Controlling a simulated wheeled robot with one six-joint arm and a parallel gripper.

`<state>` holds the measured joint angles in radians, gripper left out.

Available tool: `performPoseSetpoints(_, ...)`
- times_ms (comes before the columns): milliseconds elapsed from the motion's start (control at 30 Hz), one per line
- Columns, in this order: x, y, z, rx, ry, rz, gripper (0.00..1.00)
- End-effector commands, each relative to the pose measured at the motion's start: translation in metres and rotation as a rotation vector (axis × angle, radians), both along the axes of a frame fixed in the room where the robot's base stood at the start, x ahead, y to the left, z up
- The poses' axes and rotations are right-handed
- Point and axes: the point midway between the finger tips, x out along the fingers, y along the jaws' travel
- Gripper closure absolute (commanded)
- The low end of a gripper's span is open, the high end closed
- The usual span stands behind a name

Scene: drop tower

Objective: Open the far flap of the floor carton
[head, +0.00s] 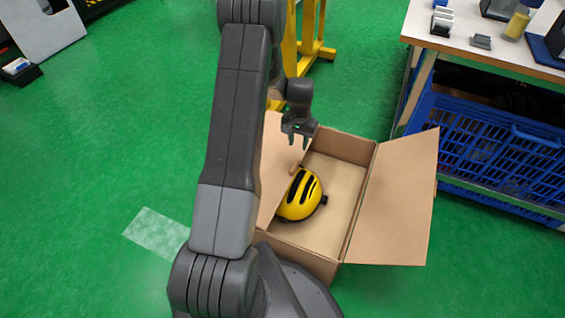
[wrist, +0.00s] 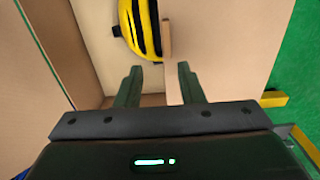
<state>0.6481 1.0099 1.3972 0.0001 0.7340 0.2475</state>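The open-topped cardboard floor carton (head: 352,148) stands below my gripper, with a yellow and black helmet (head: 301,196) inside. The helmet also shows at the top of the wrist view (wrist: 140,25). One flap (head: 396,205) is folded outward on the right. Another flap (head: 277,160) on the left slants over part of the opening and carries a small brown tab (head: 297,169); my arm hides part of it. My gripper (head: 298,143) is open at this flap's free edge. In the wrist view, the flap's edge (wrist: 172,88) appears between the fingers; contact cannot be told.
A workbench (head: 490,52) with a blue crate (head: 490,150) beneath it stands at the right. A yellow stand (head: 312,40) is behind the carton. Green floor (head: 90,140) is clear at the left, with a pale patch (head: 155,229) on it.

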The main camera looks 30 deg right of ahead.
Motion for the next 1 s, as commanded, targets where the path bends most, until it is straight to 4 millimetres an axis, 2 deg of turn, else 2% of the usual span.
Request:
performPoseSetpoints(167, -0.001, 0.0, -0.019, 0.001, 0.002, -0.001, 0.65)
performPoseSetpoints(600, -0.001, 0.0, -0.11, 0.002, 0.003, -0.001, 0.65)
performPoseSetpoints(800, -0.001, 0.0, -0.132, 0.001, 0.001, 0.0, 0.65)
performPoseSetpoints(1000, -0.001, 0.0, -0.138, 0.0, 0.0, -0.001, 0.65)
